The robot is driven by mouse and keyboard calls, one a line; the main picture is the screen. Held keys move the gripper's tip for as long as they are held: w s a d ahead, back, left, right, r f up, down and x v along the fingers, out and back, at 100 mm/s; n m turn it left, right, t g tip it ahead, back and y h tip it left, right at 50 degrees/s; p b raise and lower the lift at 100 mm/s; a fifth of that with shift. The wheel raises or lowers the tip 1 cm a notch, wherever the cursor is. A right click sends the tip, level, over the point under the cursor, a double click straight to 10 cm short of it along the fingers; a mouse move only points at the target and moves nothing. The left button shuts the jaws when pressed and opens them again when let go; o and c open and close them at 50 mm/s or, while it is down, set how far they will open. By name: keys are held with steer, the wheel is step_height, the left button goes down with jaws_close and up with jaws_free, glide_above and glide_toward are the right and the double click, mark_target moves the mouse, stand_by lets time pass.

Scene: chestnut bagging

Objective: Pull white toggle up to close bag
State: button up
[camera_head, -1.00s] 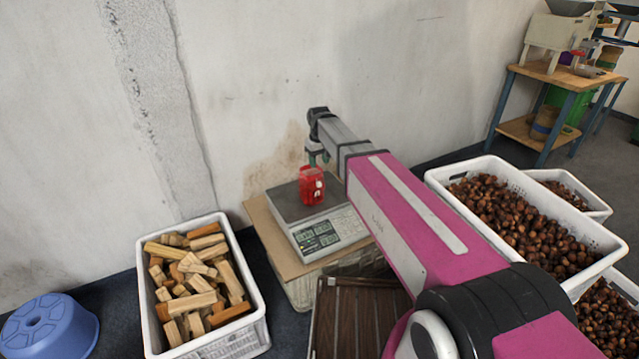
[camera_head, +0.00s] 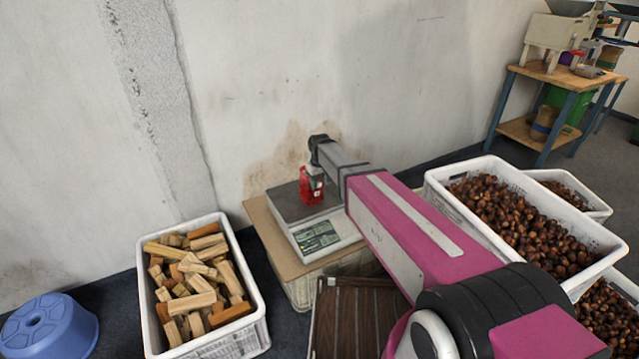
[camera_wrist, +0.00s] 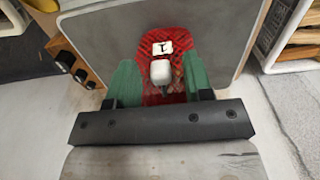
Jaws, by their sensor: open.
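The red mesh bag (camera_head: 305,190) stands on the scale plate (camera_head: 284,203), partly hidden behind my gripper in the head view. In the wrist view the red bag (camera_wrist: 150,45) shows between and beyond the green fingers. The white toggle (camera_wrist: 161,72) is on the bag, between the two fingertips. A white tag with a dark mark (camera_wrist: 162,47) lies just above it. My gripper (camera_wrist: 160,80) is open, with one green finger on each side of the toggle. I cannot tell whether either finger touches it.
The scale (camera_head: 325,235) rests on a cardboard-topped crate. A white crate of wood blocks (camera_head: 258,290) stands left, a blue tub (camera_head: 75,330) farther left. White crates of chestnuts (camera_head: 600,238) stand right. The wall is close behind the scale.

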mark_target(320, 183)
jaws_close()
step_height(320, 183, up, 4)
steer(key=shift+r, duration=0.5)
